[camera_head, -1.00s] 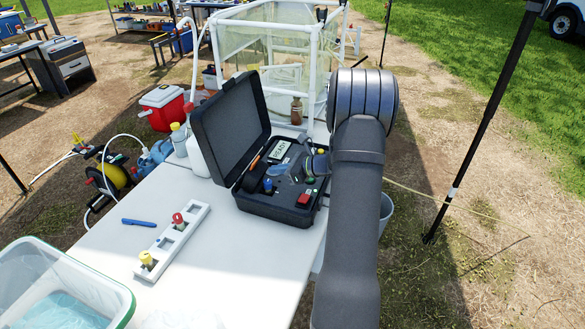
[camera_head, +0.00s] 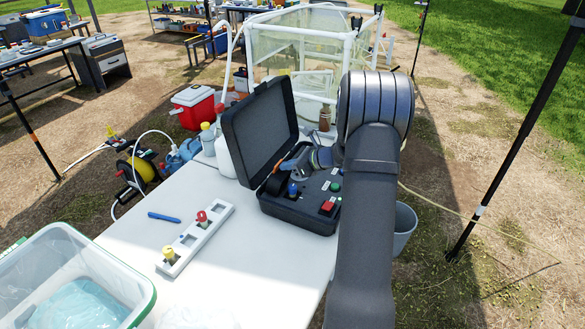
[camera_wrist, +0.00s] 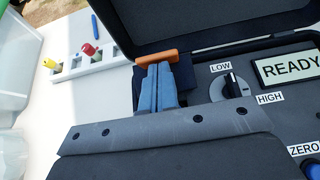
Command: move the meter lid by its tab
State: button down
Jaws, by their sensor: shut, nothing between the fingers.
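The meter (camera_head: 300,205) sits in a black case on the white table, with its big hinged cover (camera_head: 262,128) standing open. An orange tab (camera_wrist: 157,57) shows in the wrist view, with a dark lid (camera_wrist: 122,87) under and beside it. My gripper (camera_wrist: 158,68) is shut, its blue fingers together, with the tips right at the orange tab. I cannot tell whether they touch it. My gripper (camera_head: 290,166) covers the meter's rear left part in the head view. The fingers and wrist hide much of the dark lid.
The meter panel has a LOW/HIGH knob (camera_wrist: 229,87) and a READY display (camera_wrist: 288,68). A white rack (camera_head: 197,240) with yellow- and red-capped vials and a blue pen (camera_head: 164,217) lie to the left. A clear tub (camera_head: 65,275) stands at front left.

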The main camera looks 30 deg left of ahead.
jog(key=shift+a+r+h, duration=0.15)
jog(key=shift+a+h, duration=0.35)
jog(key=shift+a, duration=0.85)
jog(key=shift+d+f, duration=0.15)
jog(key=shift+d, duration=0.35)
jog(key=shift+d+f, duration=0.15)
jog(key=shift+d, duration=0.35)
jog(key=v, duration=1.2)
jog(key=shift+d, duration=0.5)
jog(key=shift+f, duration=0.15)
